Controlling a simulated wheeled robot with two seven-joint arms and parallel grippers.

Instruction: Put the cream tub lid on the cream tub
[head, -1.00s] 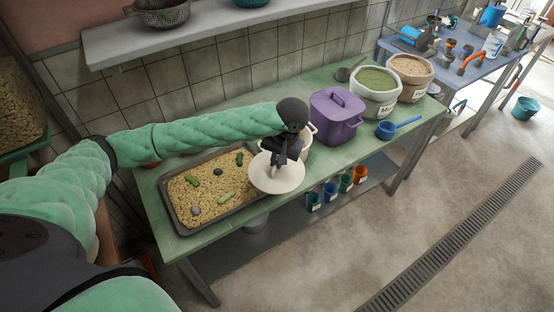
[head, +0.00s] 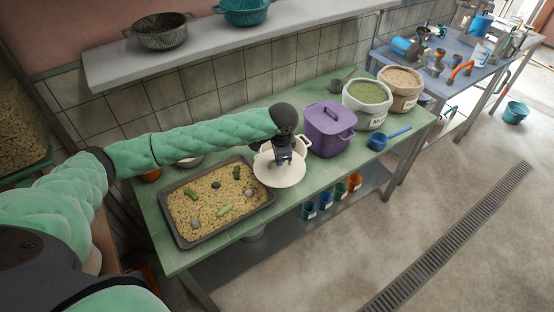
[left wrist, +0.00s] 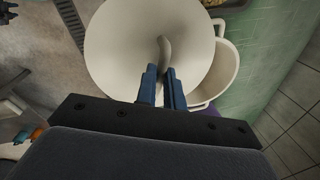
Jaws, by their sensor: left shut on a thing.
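The cream tub lid (head: 275,177) is a round, pale disc with a curved handle. My left gripper (head: 281,159) is shut on that handle, which also shows between the fingers (left wrist: 162,78) in the left wrist view. The cream tub (head: 301,154) stands on the green table, mostly hidden behind the lid and gripper. In the left wrist view the lid (left wrist: 120,45) covers part of the tub (left wrist: 229,66), whose open rim and side handle stick out to the right. The lid is off-centre from the tub. The gap between them cannot be told. My right gripper is not in view.
A grey tray of beans (head: 184,239) lies left of the lid. A purple lidded pot (head: 328,130) stands close on the tub's right, then a blue scoop (head: 378,142) and two sacks, one green-filled (head: 366,110). A shelf (head: 215,55) runs along the wall behind.

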